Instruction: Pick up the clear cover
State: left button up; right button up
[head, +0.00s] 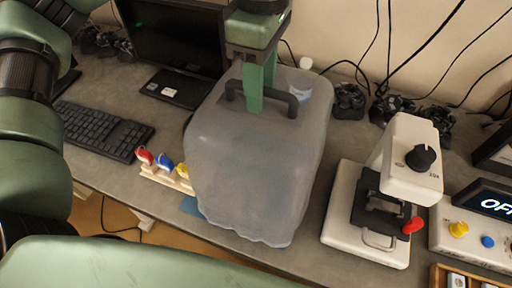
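The clear cover (250,170) is a large, cloudy, see-through box with a dark handle (290,103) on top. It stands upright in the middle of the head view, at the front of the grey table. My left gripper (256,98) points down at the handle from above. Its green fingers are close together, one in front of the bar and one behind, and look shut on it. The near finger hides part of the bar. What is under the cover shows only as a dim, darker shape. I cannot tell whether its bottom edge touches the table. My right gripper is out of view.
A white device with a black knob (420,157) stands close on the right, beside a panel with colored buttons (487,241). A rack with red, blue and yellow pieces (163,163) is close on the left. A keyboard (100,130) and cables lie farther off.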

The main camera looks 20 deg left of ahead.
pick_arm(q)
jog(key=shift+f, duration=0.65)
grip_shut()
jog(key=shift+r, duration=0.1)
dwell(0.8)
